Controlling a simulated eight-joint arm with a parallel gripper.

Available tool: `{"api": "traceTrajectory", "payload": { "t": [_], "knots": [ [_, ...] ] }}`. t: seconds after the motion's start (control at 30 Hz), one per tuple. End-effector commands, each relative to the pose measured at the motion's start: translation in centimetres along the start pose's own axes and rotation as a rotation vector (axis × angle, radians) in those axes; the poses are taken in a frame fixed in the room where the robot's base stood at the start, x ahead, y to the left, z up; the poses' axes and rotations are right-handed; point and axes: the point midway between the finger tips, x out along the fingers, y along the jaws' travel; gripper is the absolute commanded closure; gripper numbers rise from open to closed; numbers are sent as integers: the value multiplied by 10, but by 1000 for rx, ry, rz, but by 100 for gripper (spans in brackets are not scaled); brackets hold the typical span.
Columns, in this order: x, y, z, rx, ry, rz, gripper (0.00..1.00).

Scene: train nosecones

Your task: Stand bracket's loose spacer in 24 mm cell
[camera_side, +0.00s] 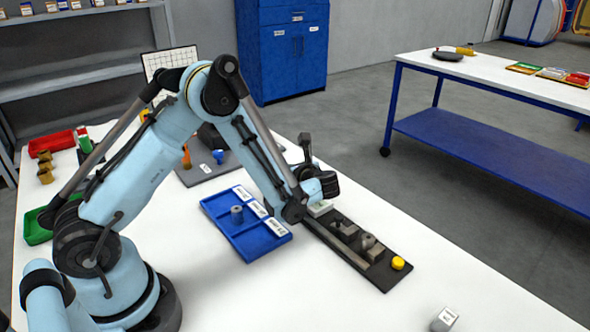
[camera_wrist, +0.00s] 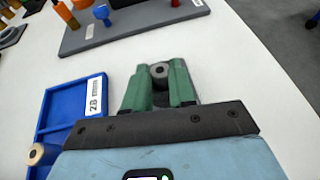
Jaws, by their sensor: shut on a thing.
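My gripper (camera_wrist: 158,88) has green fingers in the wrist view. They are shut on a grey spacer (camera_wrist: 160,71), a short cylinder with a dark hole in its end. In the side view my arm hides most of the gripper and the held spacer, near the dark board's far end. The blue tray (camera_side: 243,246) has several cells with white labels. One label in the wrist view seems to read 28 (camera_wrist: 95,105). Another spacer (camera_side: 237,214) stands in the tray; it also shows in the wrist view (camera_wrist: 40,154). The gripper is apart from the tray, to its right.
The dark board (camera_side: 385,275) right of the tray carries a grey block with a round part (camera_side: 368,241) and a yellow cap (camera_side: 398,263). A grey board (camera_wrist: 135,28) with coloured pegs lies beyond. A small grey block (camera_side: 443,319) lies at the front. The white table between is clear.

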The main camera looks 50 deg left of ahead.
Motion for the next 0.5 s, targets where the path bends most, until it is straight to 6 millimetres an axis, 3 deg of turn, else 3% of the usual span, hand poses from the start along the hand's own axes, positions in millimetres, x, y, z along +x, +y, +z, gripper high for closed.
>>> {"api": "traceTrajectory", "payload": {
  "t": [0.07, 0.1, 0.27, 0.5],
  "knots": [
    [1, 0, -2, 0, 0, 0, 100],
    [1, 0, -3, 0, 0, 0, 74],
    [1, 0, -2, 0, 0, 0, 50],
    [1, 0, -2, 0, 0, 0, 50]
  ]
}}
